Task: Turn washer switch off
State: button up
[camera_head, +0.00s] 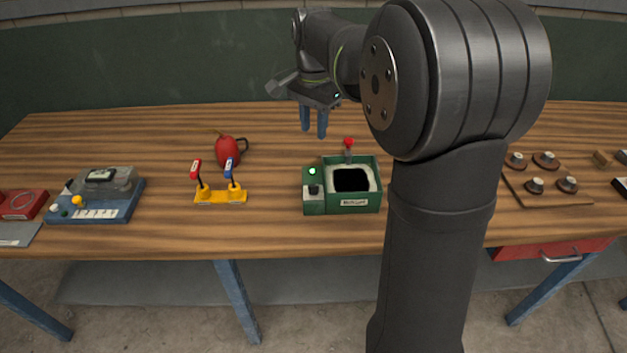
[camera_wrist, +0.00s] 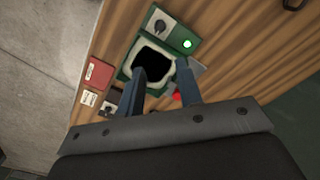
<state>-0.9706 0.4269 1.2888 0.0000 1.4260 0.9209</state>
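The washer is a green box (camera_head: 369,197) on the bench, with a pale-rimmed dark opening; it also shows in the wrist view (camera_wrist: 124,73). On its left side are a lit green lamp (camera_head: 312,171) and a dark switch knob (camera_head: 313,189). In the wrist view the lamp (camera_wrist: 187,43) glows and the switch knob (camera_wrist: 160,25) sits beside it. A red-topped lever (camera_head: 348,143) stands at its back. My gripper (camera_head: 314,134) is open and empty above the bench behind the washer, fingers pointing down. In the wrist view its fingers (camera_wrist: 161,75) partly cover the washer.
Left of the washer stand a yellow base with red and blue levers (camera_head: 220,197), a red can (camera_head: 228,151) and a blue device (camera_head: 107,205). A board with several knobs (camera_head: 548,198) lies right. My arm hides the bench right of the washer; a red block (camera_wrist: 98,73) shows there in the wrist view.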

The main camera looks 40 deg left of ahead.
jog(key=m, duration=1)
send_near(314, 185)
notch_tip(314, 185, down, 8)
jog(key=shift+f, duration=0.2)
grip_shut()
